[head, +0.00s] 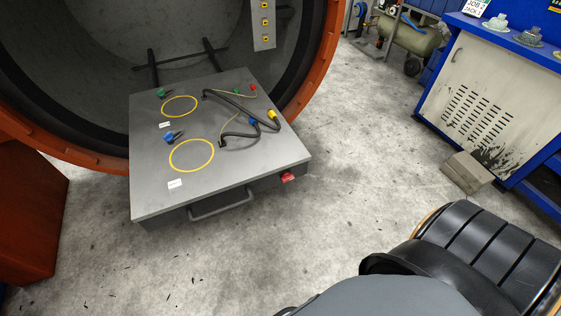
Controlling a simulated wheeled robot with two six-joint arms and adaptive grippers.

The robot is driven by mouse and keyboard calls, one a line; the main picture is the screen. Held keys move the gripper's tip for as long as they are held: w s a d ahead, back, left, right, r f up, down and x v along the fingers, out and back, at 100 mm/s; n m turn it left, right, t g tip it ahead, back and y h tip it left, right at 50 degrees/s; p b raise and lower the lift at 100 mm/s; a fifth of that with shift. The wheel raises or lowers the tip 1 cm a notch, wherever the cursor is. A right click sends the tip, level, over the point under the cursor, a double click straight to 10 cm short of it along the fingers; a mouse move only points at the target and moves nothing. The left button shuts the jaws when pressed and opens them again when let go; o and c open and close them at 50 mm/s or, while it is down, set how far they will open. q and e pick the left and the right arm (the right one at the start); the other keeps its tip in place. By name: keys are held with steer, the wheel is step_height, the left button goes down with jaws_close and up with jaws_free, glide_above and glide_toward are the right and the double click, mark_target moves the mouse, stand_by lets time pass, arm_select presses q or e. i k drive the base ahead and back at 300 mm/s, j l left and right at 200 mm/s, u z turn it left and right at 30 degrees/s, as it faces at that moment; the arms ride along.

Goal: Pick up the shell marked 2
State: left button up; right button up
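Two grey, dome-like pieces that may be shells stand on the blue bench top at the upper right: one grey piece (496,22) is farther left, and another grey piece (527,36) is to its right. Part of a further item shows at the right edge. I cannot read a number 2 on any of them. Neither of my grippers is in view.
A grey cart plate (148,187) with two yellow rings, hoses and coloured connectors stands before the open round orange-rimmed vessel (318,60). The blue bench (505,40) has a white vented panel. A grey block (468,172) lies on the floor beside it. Concrete floor (350,170) between is clear.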

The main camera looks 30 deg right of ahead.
mark_target(499, 23)
steer(key=z, duration=2.35)
steer(key=u, duration=0.4)
steer(key=i+u, duration=0.1)
steer(key=u, duration=0.75)
steer(key=i+u, duration=0.1)
steer(key=u, duration=0.35)
steer(key=l+u, duration=0.1)
steer(key=u, duration=0.3)
steer(key=i+l+u, duration=0.1)
steer(key=u, duration=0.35)
steer(key=i+l+u, duration=0.15)
steer(key=l+u, duration=0.45)
steer(key=l, duration=0.25)
steer(key=i+l+u, duration=0.1)
steer(key=l+u, duration=0.2)
steer(key=l, duration=1.6)
steer(key=k+l, duration=0.1)
steer(key=l, duration=1.3)
steer(key=k+l, duration=0.1)
steer(key=l, duration=1.35)
steer(key=l+u, duration=0.4)
steer(key=l, duration=2.65)
steer(key=i, duration=0.05)
